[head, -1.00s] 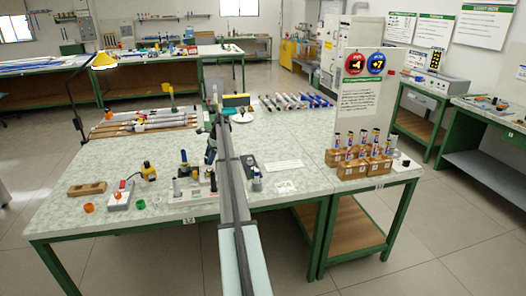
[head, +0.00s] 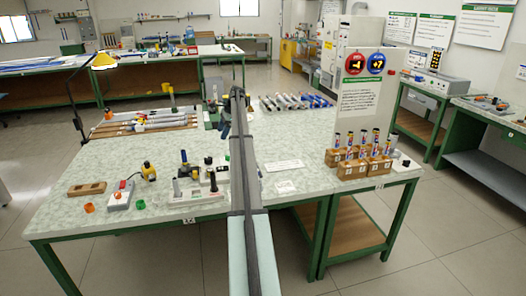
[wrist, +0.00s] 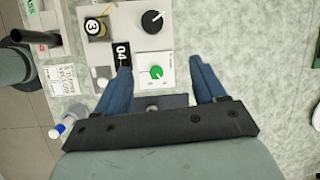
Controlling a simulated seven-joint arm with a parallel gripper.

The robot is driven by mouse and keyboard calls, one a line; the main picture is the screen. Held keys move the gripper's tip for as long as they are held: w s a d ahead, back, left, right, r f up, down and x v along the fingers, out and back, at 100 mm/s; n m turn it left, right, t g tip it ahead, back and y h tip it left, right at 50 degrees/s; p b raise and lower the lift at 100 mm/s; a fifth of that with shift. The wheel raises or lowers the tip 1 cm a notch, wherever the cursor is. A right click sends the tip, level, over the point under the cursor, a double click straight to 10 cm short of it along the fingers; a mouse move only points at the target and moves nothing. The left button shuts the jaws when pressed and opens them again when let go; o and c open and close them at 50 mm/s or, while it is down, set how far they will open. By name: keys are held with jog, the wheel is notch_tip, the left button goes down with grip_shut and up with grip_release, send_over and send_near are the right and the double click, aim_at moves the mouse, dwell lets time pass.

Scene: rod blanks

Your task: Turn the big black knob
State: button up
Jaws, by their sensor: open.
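The big black knob (wrist: 153,22) shows in the wrist view near the top. It is round with a white pointer mark and sits on a pale plate. A smaller green knob (wrist: 156,72) sits on a white plate nearer to me. My gripper (wrist: 160,65) is open and empty, with its two blue fingers apart. The green knob shows between the fingertips, and the black knob lies beyond them. I cannot tell the height of the fingers above the plates. In the head view I cannot make out the black knob for certain.
A dark cylinder (wrist: 35,37) lies farther left. In the head view, wooden blocks with upright markers (head: 352,170) stand at the right. Bare tabletop shows right of the knobs.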

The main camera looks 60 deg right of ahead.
jog(key=s+d+r+n+t+h, duration=0.1)
jog(key=s+d+r+h, duration=0.1)
jog(key=s, duration=0.3)
jog(key=s+d+r+t+h, duration=0.1)
jog(key=s+d+r+h, duration=0.1)
jog(key=s, duration=0.3)
jog(key=s+a+f+n+g, duration=0.1)
jog(key=s+a+f+n, duration=0.1)
jog(key=s+f, duration=0.2)
jog(key=s+a+f+n+g, duration=0.1)
jog(key=s+f, duration=0.3)
jog(key=s, duration=0.5)
jog(key=shift+a+f+n, duration=0.3)
jog(key=shift+a+n, duration=0.1)
jog(key=shift+n, duration=0.5)
